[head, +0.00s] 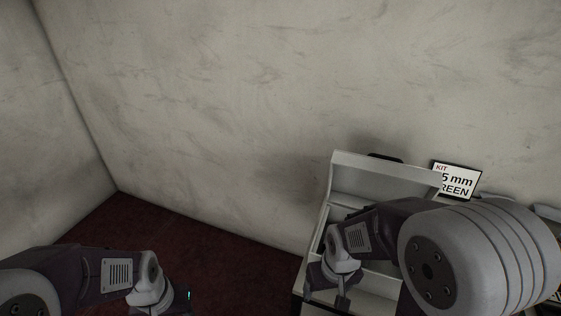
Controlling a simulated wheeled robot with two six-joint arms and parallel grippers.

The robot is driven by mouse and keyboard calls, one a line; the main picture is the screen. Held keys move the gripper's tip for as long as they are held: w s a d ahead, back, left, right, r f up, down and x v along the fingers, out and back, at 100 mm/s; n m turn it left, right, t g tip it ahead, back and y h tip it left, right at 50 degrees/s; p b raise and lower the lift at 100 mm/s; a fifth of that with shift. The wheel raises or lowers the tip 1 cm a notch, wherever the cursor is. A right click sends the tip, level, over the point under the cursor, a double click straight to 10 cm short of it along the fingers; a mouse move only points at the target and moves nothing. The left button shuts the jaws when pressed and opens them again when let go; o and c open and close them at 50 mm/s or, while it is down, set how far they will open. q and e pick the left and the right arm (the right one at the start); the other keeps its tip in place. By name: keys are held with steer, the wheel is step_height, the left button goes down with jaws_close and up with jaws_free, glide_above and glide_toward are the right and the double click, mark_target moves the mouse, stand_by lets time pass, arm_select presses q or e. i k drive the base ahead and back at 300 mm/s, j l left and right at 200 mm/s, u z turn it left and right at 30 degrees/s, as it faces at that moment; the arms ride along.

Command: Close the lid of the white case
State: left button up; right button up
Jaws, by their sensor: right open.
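The white case (378,178) stands at the lower right, near the wall, with its lid raised and leaning back. A dark handle (385,157) sits at the top edge of the lid. My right gripper (328,294) is open and empty in front of the case's left part, pointing down. My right arm hides much of the case's inside and its right side. My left gripper (160,300) is at the bottom left, away from the case, cut off by the frame, so its jaws do not show clearly.
A sign (458,180) reading "KIT", "5 mm" and "REEN" stands right of the lid, partly covered. Pale objects (546,212) sit at the right edge. A grey wall (230,110) rises behind. Dark red floor (215,245) lies bare left of the case.

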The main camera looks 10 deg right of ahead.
mark_target(356, 181)
steer(key=i+j+u, duration=0.15)
steer(key=i+j, duration=0.5)
steer(key=i+z, duration=0.25)
steer(key=z, duration=0.25)
steer(key=i+j+z, duration=0.2)
steer(key=z, duration=0.3)
steer(key=i+j+z, duration=0.25)
steer(key=z, duration=0.2)
steer(key=i+j+z, duration=0.2)
steer(key=z, duration=0.3)
steer(key=i+j+z, duration=0.15)
steer(key=z, duration=0.3)
steer(key=i+j+z, duration=0.15)
steer(key=z, duration=0.3)
steer(key=i+j+z, duration=0.1)
steer(key=j+z, duration=0.35)
steer(key=i+j+z, duration=0.1)
steer(key=z, duration=0.35)
steer(key=j+z, duration=0.45)
steer(key=k+l, duration=0.05)
